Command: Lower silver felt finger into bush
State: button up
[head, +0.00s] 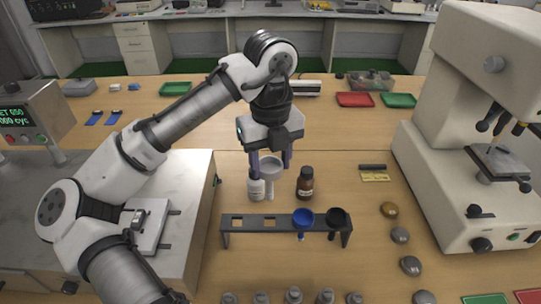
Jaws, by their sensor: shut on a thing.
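My gripper (271,160) points down and is shut on a pale silver-grey, funnel-shaped piece with a thin stem (270,170), which I take for the silver felt finger. The piece hangs upright, in the picture between a white bottle and a brown bottle and behind a dark rack (258,222). A blue piece (303,218) and a black piece (338,216) of similar shape sit in the right part of the rack; square openings to their left look empty. I cannot tell which part is the bush. The stem's lower tip is small, and its height above the table is unclear.
The white bottle (256,188) and brown bottle (305,183) stand close beside the held piece. A white machine (455,150) fills the right side. A grey bench machine (185,200) lies under my arm at left. Several silver weights (411,265) lie at front and right.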

aim_at(271, 187)
jog(key=shift+f+b, duration=1.6)
jog(key=shift+f, duration=2.05)
